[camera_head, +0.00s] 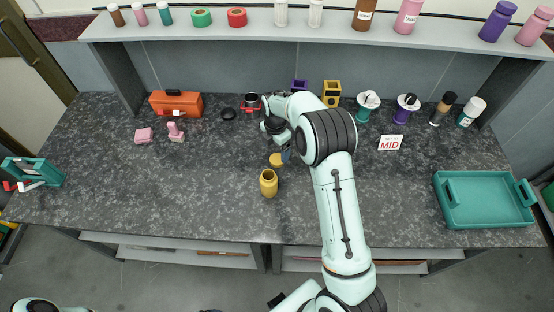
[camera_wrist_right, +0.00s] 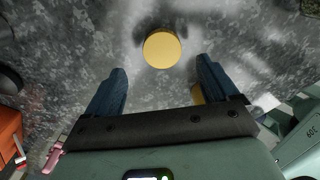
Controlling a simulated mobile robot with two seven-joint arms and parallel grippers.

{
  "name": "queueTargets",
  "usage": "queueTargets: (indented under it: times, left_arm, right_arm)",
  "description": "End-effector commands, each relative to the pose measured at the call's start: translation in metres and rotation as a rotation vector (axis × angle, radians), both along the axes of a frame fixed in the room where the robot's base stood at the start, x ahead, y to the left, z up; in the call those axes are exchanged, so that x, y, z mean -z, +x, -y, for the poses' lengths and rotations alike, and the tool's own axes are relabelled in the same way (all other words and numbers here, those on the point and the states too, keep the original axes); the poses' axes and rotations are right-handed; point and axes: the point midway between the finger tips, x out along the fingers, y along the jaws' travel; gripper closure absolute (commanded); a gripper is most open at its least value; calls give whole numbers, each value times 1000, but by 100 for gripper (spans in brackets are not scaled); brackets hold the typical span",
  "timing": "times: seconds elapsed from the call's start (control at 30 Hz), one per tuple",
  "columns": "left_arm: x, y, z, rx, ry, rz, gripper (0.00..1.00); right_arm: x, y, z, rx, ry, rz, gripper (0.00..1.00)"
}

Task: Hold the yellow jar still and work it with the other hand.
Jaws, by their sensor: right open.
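The yellow jar (camera_head: 268,185) stands upright on the dark counter, near its front edge, and its top looks open. A round yellow disc (camera_head: 276,159), like a lid, lies just behind it. My right gripper (camera_head: 284,155) is low beside the disc, with a blue finger showing. In the right wrist view, the yellow disc (camera_wrist_right: 162,48) is ahead of the open, empty fingers (camera_wrist_right: 162,78), centred between them. A yellow piece, probably the jar (camera_wrist_right: 198,94), is mostly hidden behind the right-hand finger. My left gripper is out of view.
An orange toolbox (camera_head: 176,104) and pink pieces (camera_head: 175,132) stand to the left. A MID sign (camera_head: 390,143) and a teal tray (camera_head: 484,201) are to the right. Cups and bottles line the back. The counter left of the jar is clear.

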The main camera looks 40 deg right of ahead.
Motion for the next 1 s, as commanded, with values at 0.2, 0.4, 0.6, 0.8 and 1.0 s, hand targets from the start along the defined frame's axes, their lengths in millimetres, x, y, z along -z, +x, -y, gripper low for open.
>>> queueTargets:
  times: [0.2, 0.4, 0.6, 0.8, 1.0]
  left_arm:
    - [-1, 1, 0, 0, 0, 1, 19]
    - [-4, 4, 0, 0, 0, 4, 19]
    - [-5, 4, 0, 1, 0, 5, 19]
    - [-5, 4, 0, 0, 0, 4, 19]
    - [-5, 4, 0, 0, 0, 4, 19]
  right_arm:
    - [6, -1, 1, 0, 0, -3, 13]
    - [36, -4, 4, 0, 0, -4, 13]
    - [51, -3, 4, 0, -1, 0, 13]
    - [52, -3, 4, 0, -1, 0, 13]
    - [51, -3, 4, 0, -1, 0, 42]
